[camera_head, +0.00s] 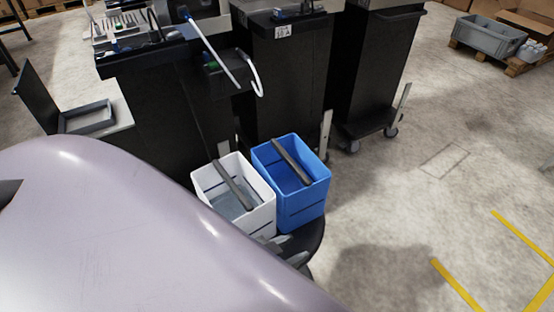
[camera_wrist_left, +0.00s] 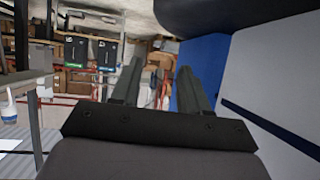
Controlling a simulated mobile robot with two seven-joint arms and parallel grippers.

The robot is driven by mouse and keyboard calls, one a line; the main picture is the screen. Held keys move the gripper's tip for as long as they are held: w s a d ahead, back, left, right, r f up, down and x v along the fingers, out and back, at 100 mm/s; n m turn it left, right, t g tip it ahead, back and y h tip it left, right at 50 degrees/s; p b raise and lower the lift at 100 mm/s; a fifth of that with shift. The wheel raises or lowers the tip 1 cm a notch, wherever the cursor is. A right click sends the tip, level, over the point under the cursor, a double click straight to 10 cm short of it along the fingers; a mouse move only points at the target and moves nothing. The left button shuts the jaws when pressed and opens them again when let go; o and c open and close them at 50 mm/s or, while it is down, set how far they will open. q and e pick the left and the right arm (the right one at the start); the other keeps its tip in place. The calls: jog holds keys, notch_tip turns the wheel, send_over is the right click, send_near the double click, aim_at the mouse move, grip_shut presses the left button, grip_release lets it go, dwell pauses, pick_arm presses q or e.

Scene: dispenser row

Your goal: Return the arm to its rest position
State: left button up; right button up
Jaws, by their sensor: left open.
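My left gripper (camera_head: 291,252) shows only partly in the head view, at the front of the two bins, below the white bin and the blue bin. The left wrist view shows its two dark fingers (camera_wrist_left: 160,85) apart, with nothing between them. A large pale shell, part of my own body, fills the lower left of the head view and hides most of the left arm. My right gripper is in neither view.
A white bin (camera_head: 258,208) and a blue bin (camera_head: 304,209), each with a dark handle, stand side by side on a dark round base (camera_head: 316,240). Black dispenser cabinets (camera_head: 284,85) stand behind them. The floor (camera_head: 400,215) to the right is open.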

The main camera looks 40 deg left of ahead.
pick_arm(q)
jog(key=shift+n+g, duration=0.3)
jog(key=shift+g, duration=0.6)
jog(key=s+f, duration=0.3)
jog(key=shift+s+a, duration=0.35)
jog(key=shift+s, duration=0.05)
notch_tip(320, 180, up, 6)
jog(key=p, duration=0.8)
jog(key=shift+s+a+r+y, duration=0.25)
jog(key=shift+a+y, duration=0.05)
jog(key=shift+a, duration=0.1)
